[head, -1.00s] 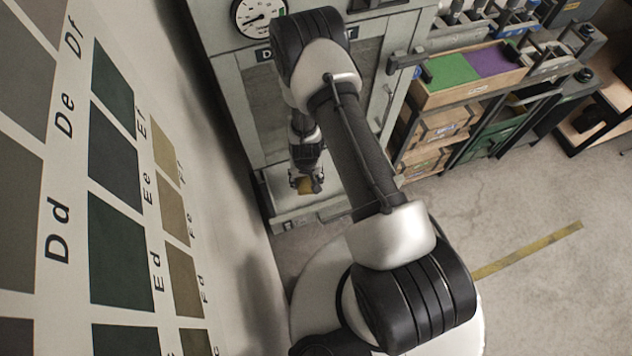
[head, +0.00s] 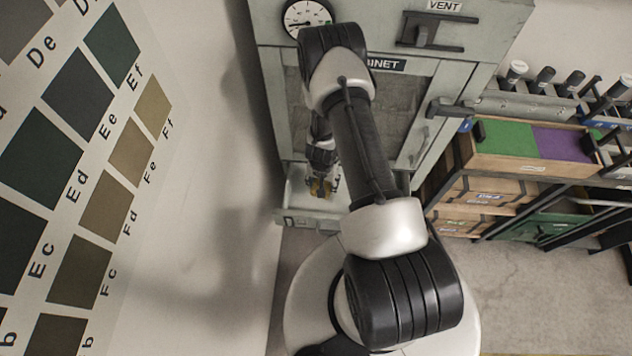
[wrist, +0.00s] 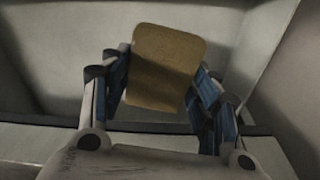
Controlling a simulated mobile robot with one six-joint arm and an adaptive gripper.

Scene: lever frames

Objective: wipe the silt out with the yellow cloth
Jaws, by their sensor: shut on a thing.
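The yellow cloth (wrist: 164,68) is a flat, rounded rectangular pad held between the fingers of my gripper (wrist: 162,95) in the wrist view. In the head view the cloth (head: 319,188) shows small below my wrist, with my gripper (head: 323,182) over the pale tray-like base (head: 300,214) of the grey cabinet (head: 272,60). In the wrist view the cloth is in front of a pale recess with a side wall at right. I cannot tell whether the cloth touches the surface. No silt can be made out clearly.
The cabinet has a round gauge (head: 306,17), a vent lever (head: 436,30) and a glazed door with a handle (head: 447,110). A shelf with wooden crates (head: 490,190) and a green and purple tray (head: 535,140) stands right. A colour chart wall (head: 75,110) is close on the left.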

